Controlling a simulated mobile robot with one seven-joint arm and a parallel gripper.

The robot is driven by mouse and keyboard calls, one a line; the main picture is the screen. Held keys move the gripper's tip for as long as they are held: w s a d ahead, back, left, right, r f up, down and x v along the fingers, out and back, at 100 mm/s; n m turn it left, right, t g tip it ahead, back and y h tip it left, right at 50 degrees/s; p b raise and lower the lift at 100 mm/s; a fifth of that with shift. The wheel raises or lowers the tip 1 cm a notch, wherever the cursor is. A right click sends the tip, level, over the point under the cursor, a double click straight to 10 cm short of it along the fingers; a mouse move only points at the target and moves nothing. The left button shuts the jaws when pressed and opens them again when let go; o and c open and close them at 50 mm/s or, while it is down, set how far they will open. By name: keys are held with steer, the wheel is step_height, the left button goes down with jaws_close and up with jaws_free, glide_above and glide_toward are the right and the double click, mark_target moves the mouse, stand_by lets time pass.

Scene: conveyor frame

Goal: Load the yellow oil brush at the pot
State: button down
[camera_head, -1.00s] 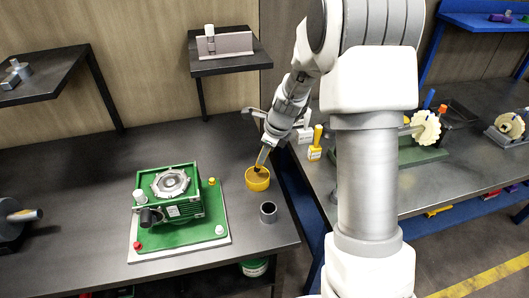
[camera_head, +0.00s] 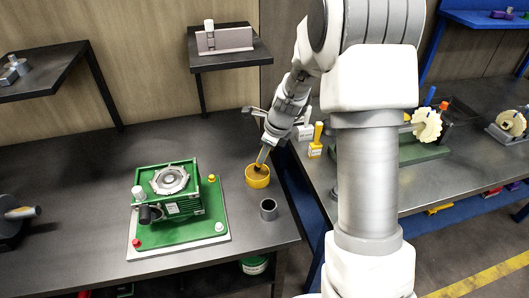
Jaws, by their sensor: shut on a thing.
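The yellow pot (camera_head: 258,181) stands on the dark table, right of the green machine. My gripper (camera_head: 266,147) is above the pot, pointing down and tilted. It is shut on a thin brush (camera_head: 263,157), whose lower end reaches into the pot's mouth. The brush's handle is mostly hidden by the gripper, and its tip inside the pot cannot be made out clearly. A yellow item with an upright handle (camera_head: 316,144) stands on the right-hand bench.
A green machine (camera_head: 178,205) on a green and white base stands left of the pot. A grey open cylinder (camera_head: 268,210) stands close in front of the pot. Dark shelves (camera_head: 226,62) hang behind. The table's left middle is clear.

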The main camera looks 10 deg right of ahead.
steer(key=shift+f, duration=0.65)
stand_by(1.3)
steer(key=shift+r, duration=0.1)
step_height(320, 180, up, 7)
steer(key=p, duration=0.6)
stand_by(0.8)
steer(key=s+a+f+n+g, duration=0.1)
steer(key=s+n, duration=0.4)
steer(key=n, duration=0.7)
steer(key=s+f+n+g, duration=0.3)
steer(key=n+g, duration=0.3)
steer(key=n, duration=0.7)
steer(key=shift+s+a, duration=0.35)
steer(key=shift+s, duration=0.5)
